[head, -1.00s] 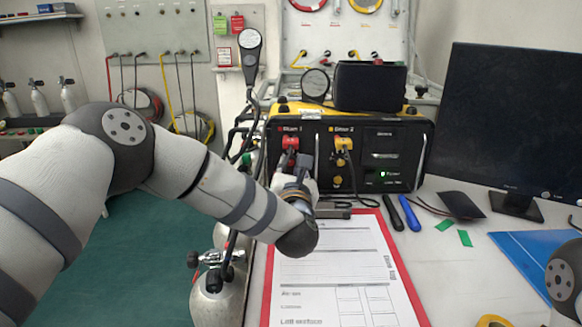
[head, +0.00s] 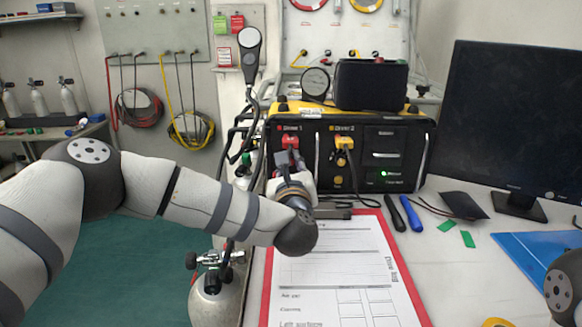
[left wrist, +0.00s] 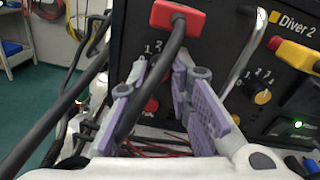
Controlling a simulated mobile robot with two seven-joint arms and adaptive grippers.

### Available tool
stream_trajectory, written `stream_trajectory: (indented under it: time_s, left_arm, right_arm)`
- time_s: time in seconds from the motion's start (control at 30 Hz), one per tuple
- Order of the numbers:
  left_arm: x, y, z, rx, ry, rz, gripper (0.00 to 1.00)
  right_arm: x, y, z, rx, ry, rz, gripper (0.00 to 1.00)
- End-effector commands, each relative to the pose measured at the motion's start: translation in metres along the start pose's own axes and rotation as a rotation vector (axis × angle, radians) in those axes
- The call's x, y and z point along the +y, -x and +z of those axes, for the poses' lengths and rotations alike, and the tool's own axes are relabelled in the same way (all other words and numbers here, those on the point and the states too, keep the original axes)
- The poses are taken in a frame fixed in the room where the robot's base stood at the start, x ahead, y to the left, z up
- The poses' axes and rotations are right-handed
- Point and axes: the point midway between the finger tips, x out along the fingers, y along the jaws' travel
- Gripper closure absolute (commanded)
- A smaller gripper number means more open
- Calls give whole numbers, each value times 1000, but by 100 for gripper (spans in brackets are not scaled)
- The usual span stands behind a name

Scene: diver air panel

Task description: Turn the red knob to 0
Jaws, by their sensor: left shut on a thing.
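The red knob (left wrist: 151,104) sits low on the black Diver 1 panel in the left wrist view, below a red plug (left wrist: 177,16). White scale figures show around it, but its pointer is hidden, so I cannot tell its setting. My left gripper (left wrist: 158,98) has its purple pads on either side of the knob and is shut on it. The plug's thick black cable passes in front, between the fingers. In the head view my left gripper (head: 288,172) reaches the panel (head: 310,160) and hides the knob. My right gripper is out of view.
A yellow plug (head: 344,143) and a yellow Diver 2 knob (left wrist: 262,96) are to the right. A red clipboard (head: 411,290) lies under my left wrist. A gas cylinder (head: 214,300) stands left of the table.

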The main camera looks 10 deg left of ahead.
Motion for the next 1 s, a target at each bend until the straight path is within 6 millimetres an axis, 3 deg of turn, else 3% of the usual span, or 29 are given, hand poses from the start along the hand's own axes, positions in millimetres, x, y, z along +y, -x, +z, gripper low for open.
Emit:
stream_trajectory:
  time_s: [0.5, 1.0]
  left_arm:
    - [1, -1, -6, 23, 436, -2, 100]
    - [0, 0, -1, 26, 621, -7, 100]
  right_arm:
    - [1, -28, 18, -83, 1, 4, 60]
    - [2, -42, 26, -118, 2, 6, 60]
